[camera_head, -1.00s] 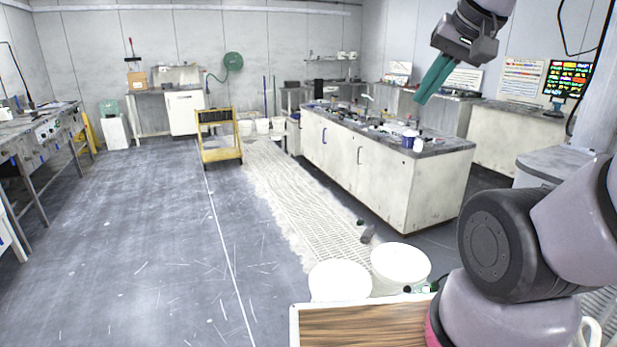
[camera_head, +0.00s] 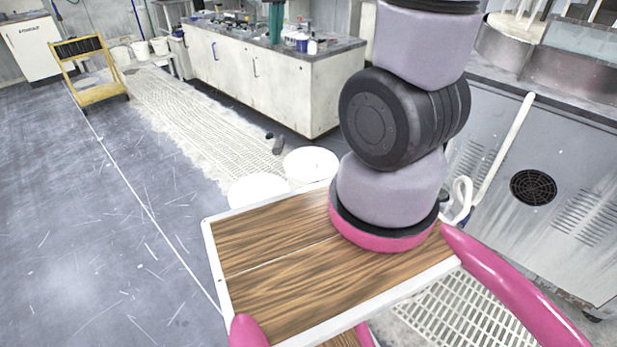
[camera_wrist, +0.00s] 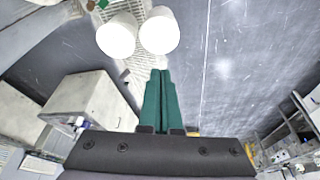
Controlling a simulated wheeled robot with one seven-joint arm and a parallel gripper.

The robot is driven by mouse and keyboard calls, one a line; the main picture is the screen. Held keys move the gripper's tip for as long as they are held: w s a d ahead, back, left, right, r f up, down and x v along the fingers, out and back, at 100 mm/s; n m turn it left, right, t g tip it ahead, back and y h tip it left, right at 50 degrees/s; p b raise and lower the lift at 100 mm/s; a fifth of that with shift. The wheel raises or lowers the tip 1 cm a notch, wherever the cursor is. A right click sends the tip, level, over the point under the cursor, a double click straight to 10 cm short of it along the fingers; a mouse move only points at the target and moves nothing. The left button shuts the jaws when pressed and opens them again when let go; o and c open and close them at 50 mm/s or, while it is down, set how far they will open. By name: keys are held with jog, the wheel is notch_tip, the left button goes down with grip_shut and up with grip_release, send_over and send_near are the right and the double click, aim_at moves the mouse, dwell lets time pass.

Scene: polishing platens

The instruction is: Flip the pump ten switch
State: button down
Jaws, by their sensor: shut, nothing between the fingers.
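I cannot make out a pump ten switch in either view. My gripper's green fingers (camera_head: 275,24) show at the top of the head view, in front of the white cabinet bench in the picture. In the wrist view my gripper (camera_wrist: 161,73) has its two green fingers side by side, shut and empty. They point over the floor toward the white buckets, touching nothing that I can see. A grey metal machine panel (camera_head: 585,190) with a round black vent stands at the right of the head view. No switch is readable on it.
White buckets (camera_head: 311,163) stand on the floor beyond my wooden deck. A white cabinet bench (camera_head: 285,85) with clutter stands behind them. A yellow cart (camera_head: 100,94) is at the upper left. The dark floor on the left is clear. A pale pole (camera_head: 508,140) leans along the panel.

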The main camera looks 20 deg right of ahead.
jog(key=w+f+n+g+h, duration=0.1)
jog(key=w+f+n, duration=0.2)
jog(key=f, duration=0.8)
jog(key=w+f+n+g+h, duration=0.1)
jog(key=w+f+n+h, duration=0.15)
jog(key=f, duration=0.85)
jog(key=w+f+n+g+h, duration=0.15)
jog(key=f+n, duration=0.25)
jog(key=f, duration=0.8)
notch_tip(320, 180, down, 13)
jog(key=s+d+n+h, duration=0.1)
jog(key=s+d+n, duration=0.1)
jog(key=n, duration=0.3)
jog(key=shift+s, duration=0.15)
jog(key=shift+t, duration=0.25)
jog(key=d+f, duration=0.7)
jog(key=d, duration=0.1)
jog(key=shift+s+d+f, duration=0.25)
jog(key=shift+s+f, duration=0.05)
jog(key=shift+f, duration=0.1)
